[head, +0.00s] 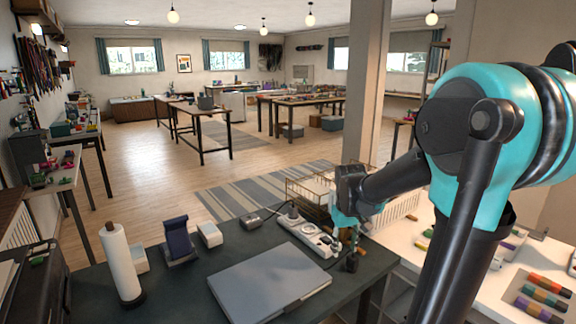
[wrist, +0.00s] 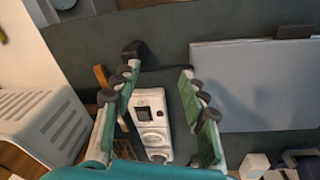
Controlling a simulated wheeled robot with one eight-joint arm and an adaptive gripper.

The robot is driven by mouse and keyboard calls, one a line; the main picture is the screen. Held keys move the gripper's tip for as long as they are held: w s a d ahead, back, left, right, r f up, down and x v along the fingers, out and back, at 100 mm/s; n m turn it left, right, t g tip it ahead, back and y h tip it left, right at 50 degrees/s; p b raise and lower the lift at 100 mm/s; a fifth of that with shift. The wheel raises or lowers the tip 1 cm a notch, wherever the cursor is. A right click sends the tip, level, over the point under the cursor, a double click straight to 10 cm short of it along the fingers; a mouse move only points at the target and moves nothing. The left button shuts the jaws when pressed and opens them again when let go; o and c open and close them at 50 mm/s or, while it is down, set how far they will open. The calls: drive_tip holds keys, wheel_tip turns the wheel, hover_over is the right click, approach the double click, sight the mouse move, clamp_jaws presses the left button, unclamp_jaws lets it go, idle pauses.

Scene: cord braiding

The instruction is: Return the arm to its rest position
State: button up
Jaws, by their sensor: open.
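My gripper (head: 349,236) hangs at the end of my teal and black arm, over the right edge of the dark table (head: 190,294). In the wrist view its two green-padded fingers (wrist: 160,105) are spread apart with nothing held between them. A white power strip (wrist: 151,122) shows between and beyond the fingers. In the head view the power strip (head: 308,234) lies on the table just left of my gripper. Whether the fingers touch anything cannot be told.
A closed grey laptop (head: 268,281) lies in front of the power strip. A paper towel roll (head: 119,262) stands at the left. A white basket (wrist: 45,122) is beside the table. A white table (head: 440,262) with coloured items is at the right. A pillar (head: 366,80) rises behind my arm.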

drive_tip(key=s+f+m+t, duration=0.1)
drive_tip(key=s+f, duration=0.3)
drive_tip(key=s, duration=0.3)
drive_tip(key=s+d+f+m+t, duration=0.1)
drive_tip(key=s+f, duration=0.3)
drive_tip(key=s, duration=0.4)
drive_tip(key=shift+d+m+t, duration=0.2)
drive_tip(key=shift+m+t, duration=0.2)
drive_tip(key=shift+m, duration=0.2)
